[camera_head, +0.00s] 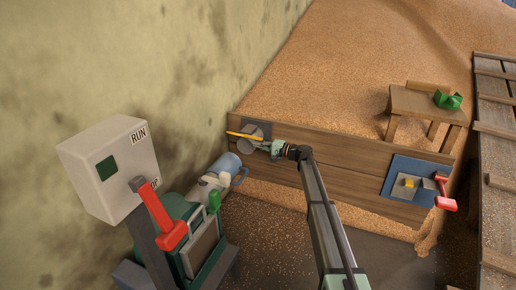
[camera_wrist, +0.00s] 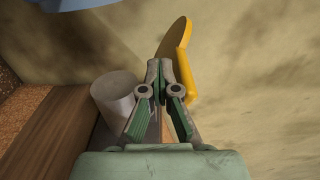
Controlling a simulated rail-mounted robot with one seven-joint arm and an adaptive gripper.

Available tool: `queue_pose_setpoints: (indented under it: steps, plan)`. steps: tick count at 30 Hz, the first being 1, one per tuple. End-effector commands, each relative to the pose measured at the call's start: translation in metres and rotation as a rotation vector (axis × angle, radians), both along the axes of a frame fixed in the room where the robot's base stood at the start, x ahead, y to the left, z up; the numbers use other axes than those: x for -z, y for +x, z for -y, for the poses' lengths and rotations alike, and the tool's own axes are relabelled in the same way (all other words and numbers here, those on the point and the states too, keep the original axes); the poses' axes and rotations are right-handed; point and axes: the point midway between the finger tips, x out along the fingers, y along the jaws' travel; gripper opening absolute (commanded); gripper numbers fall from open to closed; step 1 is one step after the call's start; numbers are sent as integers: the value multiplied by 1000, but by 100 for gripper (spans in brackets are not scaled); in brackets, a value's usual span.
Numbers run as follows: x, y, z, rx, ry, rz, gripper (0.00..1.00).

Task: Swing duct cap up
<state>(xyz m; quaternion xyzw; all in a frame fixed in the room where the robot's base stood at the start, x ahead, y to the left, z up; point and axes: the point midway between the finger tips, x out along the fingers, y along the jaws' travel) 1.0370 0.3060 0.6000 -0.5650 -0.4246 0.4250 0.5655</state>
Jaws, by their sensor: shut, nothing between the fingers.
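The duct cap (camera_wrist: 174,38) shows in the wrist view as a thin yellow-tan plate with a bright yellow edge piece. In the head view the cap (camera_head: 244,136) is a narrow yellow strip, nearly edge-on, across the front of a grey round duct stub (camera_head: 250,130) on the wooden board. The stub (camera_wrist: 116,95) is left of my fingers in the wrist view. My gripper (camera_wrist: 164,68) is shut and empty, its fingertips close beside the cap's yellow edge; I cannot tell whether they touch. In the head view my gripper (camera_head: 268,147) is just right of the stub.
The control box (camera_head: 112,165) with a red lever (camera_head: 160,215) stands at front left. The wooden board (camera_head: 345,160) holds back grain (camera_head: 370,60). A blue plate (camera_head: 405,180) with a red handle is at right.

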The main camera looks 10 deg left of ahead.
Motion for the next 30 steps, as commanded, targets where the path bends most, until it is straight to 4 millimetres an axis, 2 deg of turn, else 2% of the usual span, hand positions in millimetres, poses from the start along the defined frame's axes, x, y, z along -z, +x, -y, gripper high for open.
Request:
queue_pose_setpoints:
  steps: [16, 23, 30]
  plan:
    - [-32, 17, 5, 0, 0, 2, 0]
    - [-31, 14, 8, 1, 0, 1, 0]
    - [-30, 7, 23, 1, 0, 1, 0]
